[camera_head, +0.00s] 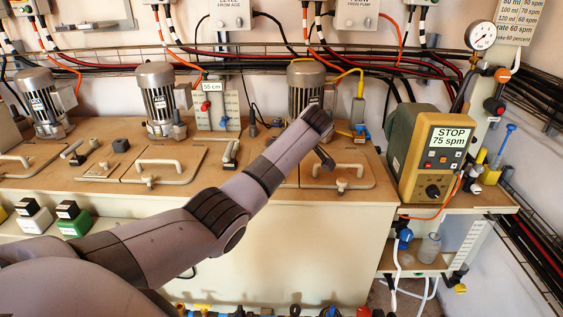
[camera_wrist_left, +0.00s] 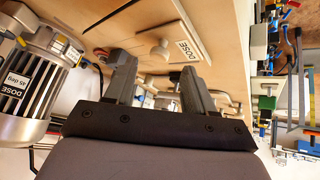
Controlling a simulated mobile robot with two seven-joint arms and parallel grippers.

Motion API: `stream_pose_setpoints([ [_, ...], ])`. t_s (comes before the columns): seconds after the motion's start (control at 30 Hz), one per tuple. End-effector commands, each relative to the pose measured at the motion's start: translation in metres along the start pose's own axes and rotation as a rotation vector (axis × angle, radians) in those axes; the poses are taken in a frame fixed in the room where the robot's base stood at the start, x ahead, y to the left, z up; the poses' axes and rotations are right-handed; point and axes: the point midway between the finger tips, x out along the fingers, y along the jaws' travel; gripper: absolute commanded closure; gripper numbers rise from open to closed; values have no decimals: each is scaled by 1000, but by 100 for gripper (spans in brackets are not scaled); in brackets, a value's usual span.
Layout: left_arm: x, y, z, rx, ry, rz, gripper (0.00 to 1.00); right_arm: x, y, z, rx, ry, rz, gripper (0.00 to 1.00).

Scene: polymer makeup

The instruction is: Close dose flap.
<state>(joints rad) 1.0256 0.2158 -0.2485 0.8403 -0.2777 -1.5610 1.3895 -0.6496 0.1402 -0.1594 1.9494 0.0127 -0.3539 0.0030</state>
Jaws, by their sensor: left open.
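A plate labelled DOSE (camera_wrist_left: 184,45) with a round knob (camera_wrist_left: 160,48) lies ahead of my left gripper in the left wrist view. I cannot tell whether this flap is shut. My left gripper (camera_wrist_left: 158,78) is open, its two dark fingers apart with nothing seen held. In the head view my left gripper (camera_head: 324,158) hangs over the right end of the tan bench top, beside a flat panel with a handle (camera_head: 338,168). My arm hides part of that area. My right gripper is not in view.
A motor labelled DOSE (camera_wrist_left: 24,80) stands close to my gripper in the left wrist view. A yellow pump unit reading STOP 75 spm (camera_head: 440,150) stands at the right. Other handled panels (camera_head: 165,164) lie left along the bench. Cables run behind.

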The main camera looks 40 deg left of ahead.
Motion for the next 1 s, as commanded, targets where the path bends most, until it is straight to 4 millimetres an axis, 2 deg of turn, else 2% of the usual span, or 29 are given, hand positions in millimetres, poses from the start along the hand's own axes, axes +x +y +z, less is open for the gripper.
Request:
stream_pose_setpoints([
  [0.1,-14,1,1,1,0,2,46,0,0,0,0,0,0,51],
  [0.3,-24,0,0,1,0,0,46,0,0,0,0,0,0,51],
  [1.0,-25,0,0,1,0,-1,46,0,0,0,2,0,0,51],
])
